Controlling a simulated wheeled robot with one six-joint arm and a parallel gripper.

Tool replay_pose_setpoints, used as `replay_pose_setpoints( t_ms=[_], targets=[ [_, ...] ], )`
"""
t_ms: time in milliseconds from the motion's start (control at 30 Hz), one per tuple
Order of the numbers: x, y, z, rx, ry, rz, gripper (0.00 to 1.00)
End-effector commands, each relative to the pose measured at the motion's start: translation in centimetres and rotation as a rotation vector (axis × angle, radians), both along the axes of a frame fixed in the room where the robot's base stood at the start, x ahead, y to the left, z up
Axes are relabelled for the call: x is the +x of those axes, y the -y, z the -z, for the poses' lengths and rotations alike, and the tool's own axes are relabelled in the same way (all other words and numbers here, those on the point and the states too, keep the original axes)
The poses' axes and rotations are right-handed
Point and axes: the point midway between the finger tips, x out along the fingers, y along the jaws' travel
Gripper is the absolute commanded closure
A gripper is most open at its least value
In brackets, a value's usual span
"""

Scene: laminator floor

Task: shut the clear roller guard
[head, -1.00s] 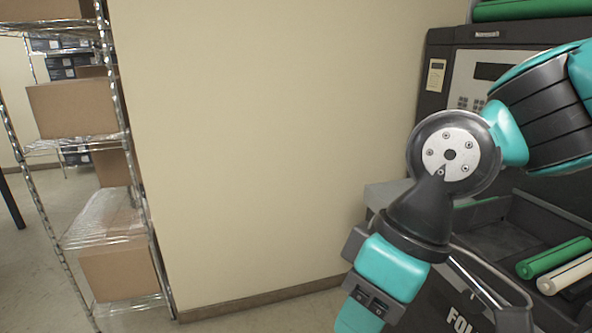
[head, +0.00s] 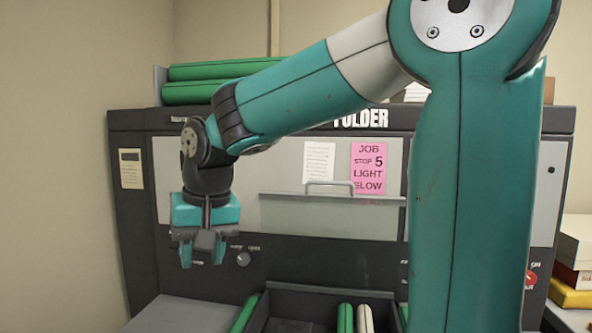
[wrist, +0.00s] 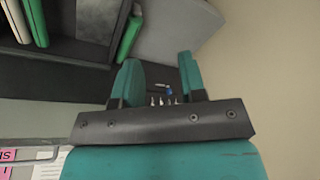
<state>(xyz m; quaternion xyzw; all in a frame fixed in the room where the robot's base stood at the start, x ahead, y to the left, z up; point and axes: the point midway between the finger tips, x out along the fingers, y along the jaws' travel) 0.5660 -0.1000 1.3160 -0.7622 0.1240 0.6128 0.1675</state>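The clear roller guard (head: 335,217) is a see-through panel in front of the machine's face in the head view. It stands above the roller trough and bears a metal handle (head: 330,184) at its upper edge. My upper arm hides its right end. My gripper (head: 202,262) points down, left of the guard and apart from it, in front of the control panel. Its two teal fingers are apart with nothing between them, also in the wrist view (wrist: 161,80). A metal bar, probably the handle, shows at the wrist view's lower left (wrist: 38,155).
Green and white rollers (head: 345,318) lie in the dark trough (head: 300,291) below the guard. Green rolls (head: 205,72) lie on top of the machine. Knobs (head: 243,258) sit near my gripper. Boxes (head: 575,255) stand at right.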

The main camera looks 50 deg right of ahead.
Motion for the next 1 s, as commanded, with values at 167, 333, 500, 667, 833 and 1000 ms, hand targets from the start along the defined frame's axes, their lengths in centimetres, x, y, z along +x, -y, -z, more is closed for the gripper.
replay_pose_setpoints(
  t_ms=[167,333,500,667,833,1000],
  targets=[
    [4.4,16.6,-12.8,0.001,0.077,0.999,0.62],
    [2.5,26.7,-19.9,0.111,0.172,1.741,0.62],
    [0.6,30.8,-22.9,0.216,0.233,2.123,0.62],
    [0.3,31.7,-22.3,0.246,0.248,2.210,0.62],
    [0.7,32.3,-19.2,0.245,0.248,2.206,0.62],
    [1.2,33.4,-15.5,0.243,0.248,2.203,0.62]
  ],
)
